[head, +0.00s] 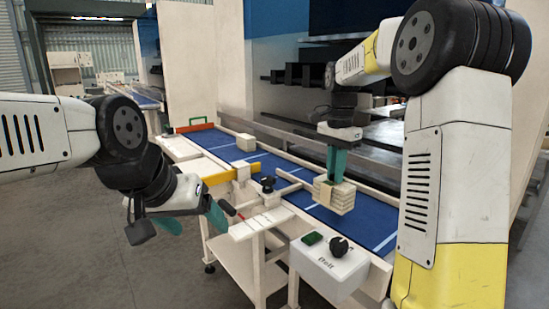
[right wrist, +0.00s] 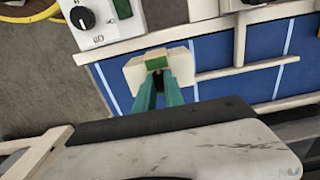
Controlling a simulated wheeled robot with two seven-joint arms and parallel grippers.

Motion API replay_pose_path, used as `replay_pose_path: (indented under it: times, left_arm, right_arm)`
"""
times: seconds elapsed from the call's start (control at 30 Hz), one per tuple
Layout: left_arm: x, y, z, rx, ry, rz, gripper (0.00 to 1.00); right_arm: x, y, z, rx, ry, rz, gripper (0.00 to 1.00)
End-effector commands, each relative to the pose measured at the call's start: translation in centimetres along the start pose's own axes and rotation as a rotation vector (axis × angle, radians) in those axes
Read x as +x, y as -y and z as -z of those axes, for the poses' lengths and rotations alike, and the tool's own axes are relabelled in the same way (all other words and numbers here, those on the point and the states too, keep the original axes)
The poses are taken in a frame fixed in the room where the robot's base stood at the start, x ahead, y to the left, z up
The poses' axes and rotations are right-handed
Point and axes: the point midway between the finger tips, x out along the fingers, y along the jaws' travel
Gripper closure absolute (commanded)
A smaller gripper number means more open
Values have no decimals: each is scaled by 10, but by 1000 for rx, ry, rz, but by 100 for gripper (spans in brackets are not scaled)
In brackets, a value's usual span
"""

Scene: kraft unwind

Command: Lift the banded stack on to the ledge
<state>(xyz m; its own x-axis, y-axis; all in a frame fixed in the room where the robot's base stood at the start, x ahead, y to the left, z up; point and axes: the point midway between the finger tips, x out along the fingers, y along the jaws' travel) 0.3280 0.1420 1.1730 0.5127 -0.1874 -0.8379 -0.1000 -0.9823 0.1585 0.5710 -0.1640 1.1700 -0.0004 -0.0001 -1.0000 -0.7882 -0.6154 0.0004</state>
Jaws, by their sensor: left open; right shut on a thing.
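The banded stack (head: 334,196) is a pale cream block of layers with a tan band, over the blue belt in the head view. My right gripper (head: 336,178) points down and is shut on it from above. In the right wrist view the stack (right wrist: 133,73) sits between the teal fingertips (right wrist: 158,76), with a green patch at its middle. I cannot tell whether its underside touches the belt. My left gripper (head: 192,220) is open and empty, left of the belt. A flat cream shelf (head: 262,222) at the belt's near side may be the ledge; I cannot tell.
The blue belt (head: 290,180) has white cross lines and cream rails. A white control box (head: 328,268) with a black knob and green button is at the near edge.

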Motion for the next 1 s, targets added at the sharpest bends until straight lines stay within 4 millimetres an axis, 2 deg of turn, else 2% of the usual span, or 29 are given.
replay_pose_path:
  times: [1.0]
  left_arm:
    - [0,0,0,0,0,0,24]
  right_arm:
    - [-62,0,0,0,-1,2,100]
